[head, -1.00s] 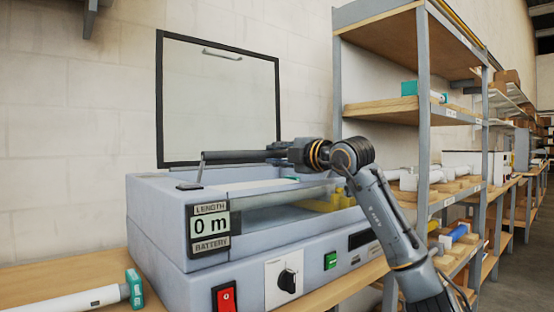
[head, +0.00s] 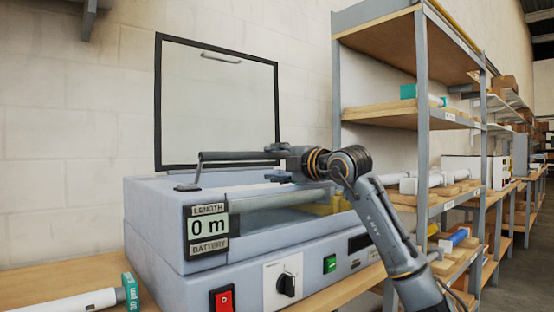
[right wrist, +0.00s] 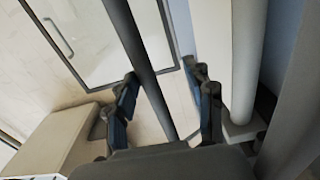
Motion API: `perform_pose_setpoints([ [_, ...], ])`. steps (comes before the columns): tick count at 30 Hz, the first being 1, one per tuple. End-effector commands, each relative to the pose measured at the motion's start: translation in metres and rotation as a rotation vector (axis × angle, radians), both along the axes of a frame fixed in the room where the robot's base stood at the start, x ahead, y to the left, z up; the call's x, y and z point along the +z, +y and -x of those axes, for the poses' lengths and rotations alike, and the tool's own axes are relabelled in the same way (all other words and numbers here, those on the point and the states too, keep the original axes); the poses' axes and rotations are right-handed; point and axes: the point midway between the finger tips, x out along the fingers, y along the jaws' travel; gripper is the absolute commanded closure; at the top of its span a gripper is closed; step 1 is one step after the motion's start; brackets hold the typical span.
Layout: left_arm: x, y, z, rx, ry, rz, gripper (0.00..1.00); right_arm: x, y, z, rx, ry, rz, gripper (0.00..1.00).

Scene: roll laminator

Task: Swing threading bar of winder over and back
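The winder's threading bar (head: 238,156) is a dark horizontal rod above the open top of the grey laminator (head: 165,205). Its left end joins a thin bent arm (head: 198,172) rising from the top edge. My right gripper (head: 278,164) is at the bar's right end. In the right wrist view the bar (right wrist: 140,58) runs between the two fingers of this gripper (right wrist: 163,92), with visible gaps on both sides, so the fingers are open around it. The bar's far right end is hidden by my gripper in the head view. My left gripper is not in view.
A framed clear cover (head: 217,105) stands raised behind the bar. A pale roller (head: 280,199) lies below it inside the machine. Shelves (head: 385,115) stand close on the right. A white roll with a teal end (head: 131,291) lies on the bench at lower left.

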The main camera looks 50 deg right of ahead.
Motion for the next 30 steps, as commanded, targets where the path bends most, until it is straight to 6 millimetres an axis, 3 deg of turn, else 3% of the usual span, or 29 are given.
perform_pose_setpoints([
  [1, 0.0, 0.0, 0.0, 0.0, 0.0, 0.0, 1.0, -0.007, 0.001, -0.004, 0.004, 0.018, -0.003, 0.57],
  [14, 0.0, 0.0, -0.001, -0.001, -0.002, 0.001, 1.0, -0.003, 0.0, -0.003, 0.001, 0.014, -0.002, 0.57],
  [20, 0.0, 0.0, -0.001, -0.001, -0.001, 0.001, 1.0, 0.011, -0.001, -0.001, 0.0, 0.005, -0.005, 0.57],
  [30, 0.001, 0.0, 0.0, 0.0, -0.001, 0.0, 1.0, 0.049, 0.0, 0.003, 0.0, -0.006, -0.001, 0.57],
])
